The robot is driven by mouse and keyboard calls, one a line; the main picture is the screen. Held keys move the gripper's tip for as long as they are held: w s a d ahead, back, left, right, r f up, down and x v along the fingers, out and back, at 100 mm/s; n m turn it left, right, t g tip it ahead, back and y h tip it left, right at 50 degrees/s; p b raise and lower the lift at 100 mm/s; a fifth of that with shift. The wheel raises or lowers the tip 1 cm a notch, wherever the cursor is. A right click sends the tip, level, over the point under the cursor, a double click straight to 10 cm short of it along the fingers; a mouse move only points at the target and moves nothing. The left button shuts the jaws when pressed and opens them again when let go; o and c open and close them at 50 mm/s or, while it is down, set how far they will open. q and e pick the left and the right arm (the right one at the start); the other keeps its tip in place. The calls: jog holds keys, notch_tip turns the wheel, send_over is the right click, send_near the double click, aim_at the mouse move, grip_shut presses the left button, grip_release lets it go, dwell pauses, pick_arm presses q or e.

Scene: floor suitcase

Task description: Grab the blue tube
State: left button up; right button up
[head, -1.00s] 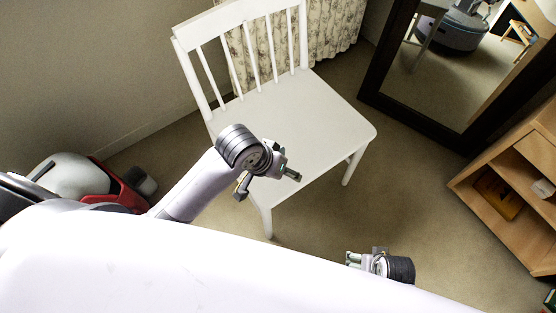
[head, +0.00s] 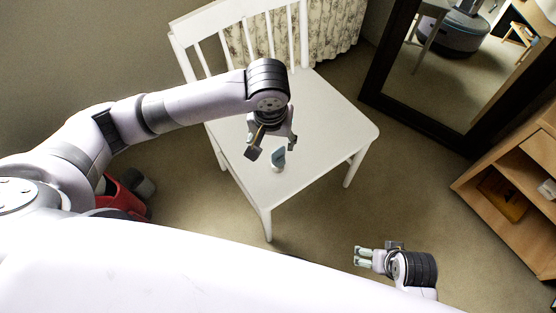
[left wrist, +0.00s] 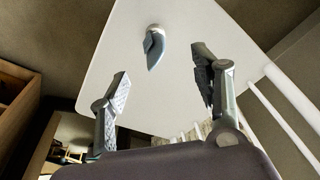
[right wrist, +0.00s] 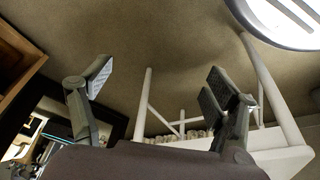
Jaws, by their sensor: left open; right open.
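A small grey-blue tube (head: 279,158) with a pale end stands or lies on the white chair's seat (head: 325,115), near its front edge; I cannot tell which. It also shows in the left wrist view (left wrist: 154,48), beyond the fingertips and between their lines. My left gripper (head: 271,149) is open and empty above the seat, pointing down close to the tube, apart from it in the wrist view. My right gripper (head: 358,257) is open and empty over the floor, right of the chair; its open fingers show in the right wrist view (right wrist: 158,80).
The chair's slatted back (head: 245,45) rises behind the seat. A dark-framed mirror (head: 440,75) and a wooden shelf (head: 515,180) stand at the right. A red and grey object (head: 125,195) is on the floor at left. Carpet between chair and shelf is clear.

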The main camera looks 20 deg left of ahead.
aim_at(274, 153)
pick_arm(q)
jog(key=f+b, duration=0.1)
jog(key=f, duration=0.4)
jog(key=w+f+b, duration=0.1)
jog(key=f, duration=0.1)
jog(key=shift+a+f+b, duration=0.1)
jog(key=shift+f+b, duration=0.15)
jog(key=shift+b, duration=0.05)
jog(key=shift+w+f, duration=0.15)
jog(key=shift+f, duration=0.4)
pick_arm(e)
jog(key=w+v, duration=0.1)
jog(key=v, duration=0.8)
pick_arm(q)
jog(key=f, duration=0.1)
jog(key=f+b, duration=0.2)
jog(key=shift+w+d+f, duration=0.1)
jog(key=shift+w+d, duration=0.2)
jog(key=shift+w, duration=0.05)
jog(key=shift+w+f+b, duration=0.25)
jog(key=shift+f+b, duration=0.1)
jog(key=shift+f, duration=0.6)
pick_arm(e)
jog(key=w+a+t, duration=0.1)
jog(key=w+t, duration=0.2)
jog(key=w, duration=0.2)
jog(key=shift+w+a+r+t+y, duration=0.2)
jog(key=shift+w+a+t+y, duration=0.15)
jog(key=shift+w+t+y, duration=0.05)
